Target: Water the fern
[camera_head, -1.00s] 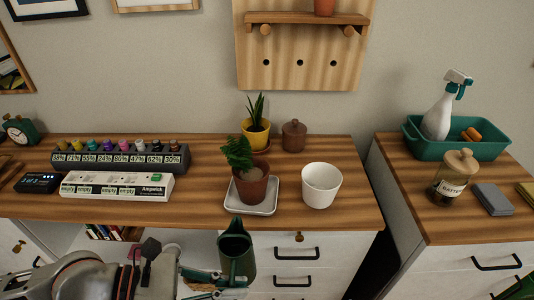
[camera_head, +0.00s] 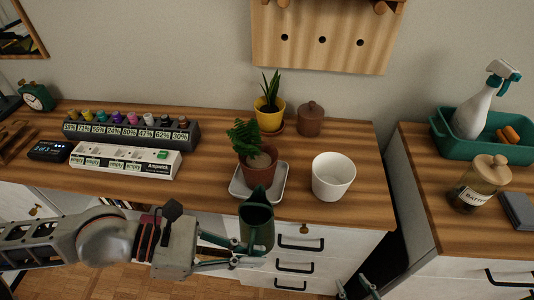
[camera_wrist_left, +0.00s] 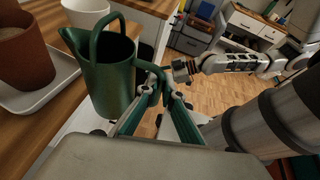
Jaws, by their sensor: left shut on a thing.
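The fern (camera_head: 243,136) grows in a terracotta pot (camera_head: 258,174) on a white square saucer (camera_head: 275,192) at the counter's front. My left gripper (camera_head: 240,262) is shut on the handle of a dark green watering can (camera_head: 257,232). The can is upright, in front of the counter edge and just before the saucer. In the left wrist view, the can (camera_wrist_left: 112,85) has its spout toward the terracotta pot (camera_wrist_left: 22,55). Water inside it cannot be seen. My right gripper (camera_head: 357,287) shows at the bottom edge, its fingertips apart and empty.
A white empty pot (camera_head: 333,178) stands right of the saucer. Behind are a yellow pot (camera_head: 268,117) with a plant and a brown lidded jar (camera_head: 311,120). A gap separates the right cabinet.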

